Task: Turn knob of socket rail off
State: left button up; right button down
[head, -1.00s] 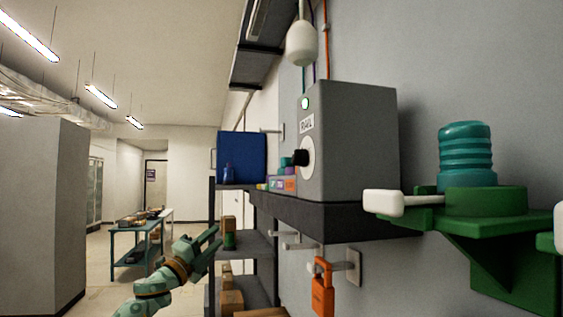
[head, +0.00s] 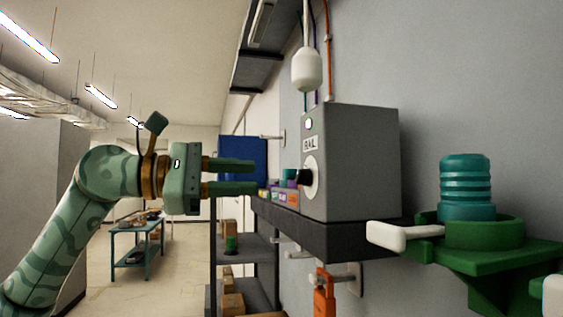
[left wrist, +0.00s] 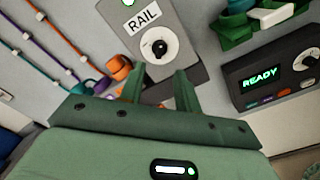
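The grey socket rail box (head: 352,160) carries a "RAIL" label, a lit green lamp (head: 309,123) and a black knob (head: 304,177) on a white round dial. In the left wrist view the knob (left wrist: 159,47) sits on its dial, just beyond and between my fingertips. My left gripper (head: 256,177) is open and empty, its two fingers pointing right toward the knob with a gap before it. In the left wrist view the open fingers (left wrist: 158,75) reach up toward the box. My right gripper is not in view.
An orange padlock (head: 324,300) hangs below. A green bracket with a teal ribbed part (head: 466,185) and white handle (head: 400,234) stands right. A device reading "READY" (left wrist: 262,78) shows in the left wrist view.

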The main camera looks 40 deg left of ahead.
aim_at(296, 178)
pick_arm(q)
jog(key=p+x, duration=0.1)
jog(key=x, duration=0.5)
jog(key=shift+w+d, duration=0.1)
jog(key=shift+w, duration=0.2)
jog(key=shift+w+d, duration=0.3)
jog(key=shift+w, duration=0.05)
grip_shut()
